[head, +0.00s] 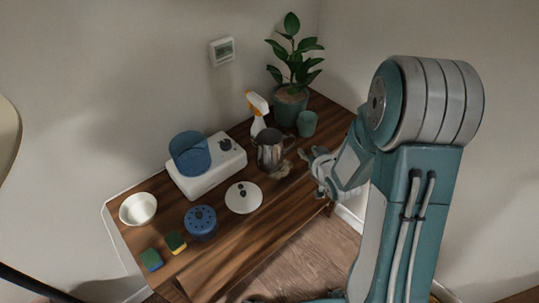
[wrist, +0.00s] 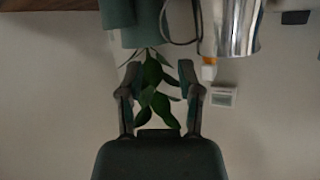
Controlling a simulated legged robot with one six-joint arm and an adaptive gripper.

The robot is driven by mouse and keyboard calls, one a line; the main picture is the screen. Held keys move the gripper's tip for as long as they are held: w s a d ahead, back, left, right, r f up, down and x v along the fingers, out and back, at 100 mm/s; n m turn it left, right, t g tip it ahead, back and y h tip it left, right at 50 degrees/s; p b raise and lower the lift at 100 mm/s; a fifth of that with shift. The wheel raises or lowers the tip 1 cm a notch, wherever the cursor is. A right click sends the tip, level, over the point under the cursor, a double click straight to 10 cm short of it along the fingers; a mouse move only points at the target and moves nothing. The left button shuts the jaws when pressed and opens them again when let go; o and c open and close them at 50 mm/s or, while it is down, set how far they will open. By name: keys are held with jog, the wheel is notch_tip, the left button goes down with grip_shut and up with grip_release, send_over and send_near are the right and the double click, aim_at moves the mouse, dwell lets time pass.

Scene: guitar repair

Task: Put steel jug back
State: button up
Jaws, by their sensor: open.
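The steel jug (head: 270,150) stands upright on the wooden table, with its handle toward the right. My gripper (head: 305,160) is just right of the jug, apart from it, with its jaws open and empty. The wrist view looks upside down. In it the jug (wrist: 232,28) is at the top right, with its dark handle (wrist: 166,28) to its left. The two fingers (wrist: 159,72) are spread there, with plant leaves visible between them in the background.
A teal cup (head: 307,123), a potted plant (head: 290,106) and a spray bottle (head: 258,116) stand behind the jug. Bare table (head: 262,222) shows in front.

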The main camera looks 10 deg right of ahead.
jog(key=x, duration=1.1)
jog(key=shift+s+f, duration=0.2)
grip_shut()
